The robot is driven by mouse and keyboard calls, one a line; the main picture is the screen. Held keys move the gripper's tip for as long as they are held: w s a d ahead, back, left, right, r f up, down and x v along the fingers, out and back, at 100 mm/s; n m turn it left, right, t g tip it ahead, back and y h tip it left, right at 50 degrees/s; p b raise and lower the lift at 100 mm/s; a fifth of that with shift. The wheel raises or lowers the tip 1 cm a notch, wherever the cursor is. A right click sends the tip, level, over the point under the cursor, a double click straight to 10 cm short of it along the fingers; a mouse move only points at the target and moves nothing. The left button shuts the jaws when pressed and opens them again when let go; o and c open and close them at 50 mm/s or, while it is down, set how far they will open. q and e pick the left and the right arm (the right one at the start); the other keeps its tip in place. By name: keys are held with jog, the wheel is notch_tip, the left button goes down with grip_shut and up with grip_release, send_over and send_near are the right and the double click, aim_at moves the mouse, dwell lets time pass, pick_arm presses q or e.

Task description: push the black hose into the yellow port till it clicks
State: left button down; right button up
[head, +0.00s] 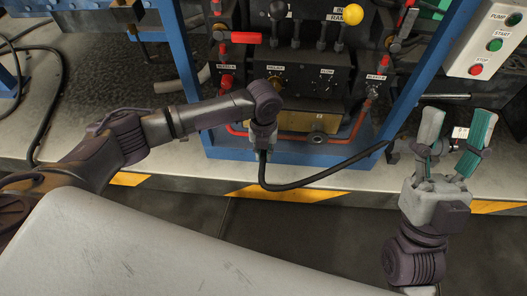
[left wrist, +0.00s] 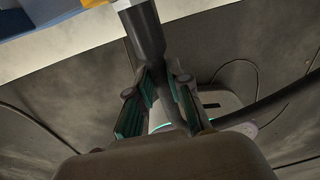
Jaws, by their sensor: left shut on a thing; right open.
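My left gripper (head: 263,140) is shut on the black hose (head: 300,184), in front of the panel's lower left part. The hose hangs below it, bends and runs right toward the frame's right post. In the left wrist view, the fingers (left wrist: 160,100) close around the hose below its thick dark end (left wrist: 147,35), whose pale tip leaves the top edge. A yellow-brass block with a round port (head: 318,138) sits low on the panel, right of my left gripper. Whether the hose tip touches any port is hidden. My right gripper (head: 453,130) is open at the right, fingers pointing up.
A blue frame (head: 185,50) surrounds the panel, with red-handled valves, levers and a yellow knob (head: 351,13). A red pipe (head: 290,138) runs along its bottom. A button box (head: 487,45) stands upper right. The floor in front has yellow stripes (head: 288,194).

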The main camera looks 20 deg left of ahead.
pick_arm(q)
jog(key=c, duration=1.2)
grip_release()
jog(key=shift+w+a+r, duration=0.1)
jog(key=shift+w+r, duration=0.05)
jog(key=shift+w, duration=0.15)
jog(key=shift+o, duration=1)
jog(key=shift+s, duration=0.15)
